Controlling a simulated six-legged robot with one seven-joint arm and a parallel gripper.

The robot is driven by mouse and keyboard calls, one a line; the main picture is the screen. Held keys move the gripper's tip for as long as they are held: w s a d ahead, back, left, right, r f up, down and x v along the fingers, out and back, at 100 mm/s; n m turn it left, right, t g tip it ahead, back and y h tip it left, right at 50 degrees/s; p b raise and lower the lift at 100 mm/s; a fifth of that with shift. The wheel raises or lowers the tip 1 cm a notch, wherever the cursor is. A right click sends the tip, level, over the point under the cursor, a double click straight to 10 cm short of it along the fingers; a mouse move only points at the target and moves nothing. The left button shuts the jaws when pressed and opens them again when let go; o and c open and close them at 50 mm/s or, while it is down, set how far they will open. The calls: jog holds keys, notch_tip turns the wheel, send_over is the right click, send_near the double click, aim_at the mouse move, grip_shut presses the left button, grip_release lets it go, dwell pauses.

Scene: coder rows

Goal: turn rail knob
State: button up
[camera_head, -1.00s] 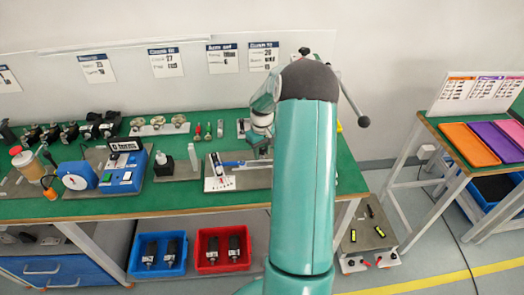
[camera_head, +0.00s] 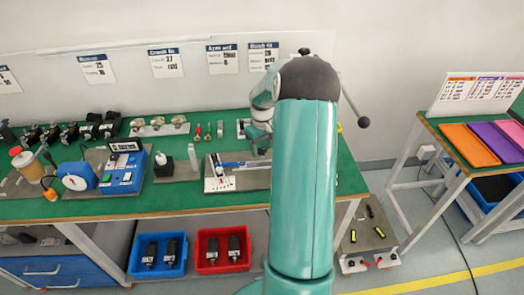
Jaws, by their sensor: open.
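My gripper (camera_head: 257,152) is small in the head view, beside my teal arm. It is open and points down over the right part of a grey metal plate (camera_head: 250,181) on the green bench. A rail-like piece with a blue part (camera_head: 233,164) lies on this plate, just left of the gripper. I cannot make out the rail knob; it is too small or hidden behind my gripper and arm. I cannot tell whether the fingers touch anything. A white card with a red mark (camera_head: 219,183) stands at the plate's left end.
My arm hides the bench to the right. Blue (camera_head: 158,264) and red (camera_head: 223,261) bins sit below. The bench's front strip is clear.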

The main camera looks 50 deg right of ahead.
aim_at(262, 150)
notch_tip(262, 150, up, 11)
jog(key=shift+r, duration=0.2)
dwell(0.5)
jog(key=s+a+r+t+h, duration=0.1)
jog(key=a+r, duration=0.3)
jog(key=a, duration=0.4)
jog(key=s+a+r+n, duration=0.1)
jog(key=a+r, duration=0.4)
jog(key=a, duration=0.2)
jog(key=s+a+r+t+h, duration=0.1)
jog(key=a+r, duration=0.3)
jog(key=a, duration=0.4)
jog(key=s+a+t+y, duration=0.2)
jog(key=s+a+t, duration=0.1)
jog(key=s+a, duration=1.1)
jog(key=shift+s+a+r+n+t, duration=0.2)
jog(key=shift+s+a+n+t, duration=0.15)
jog(key=shift+a, duration=0.75)
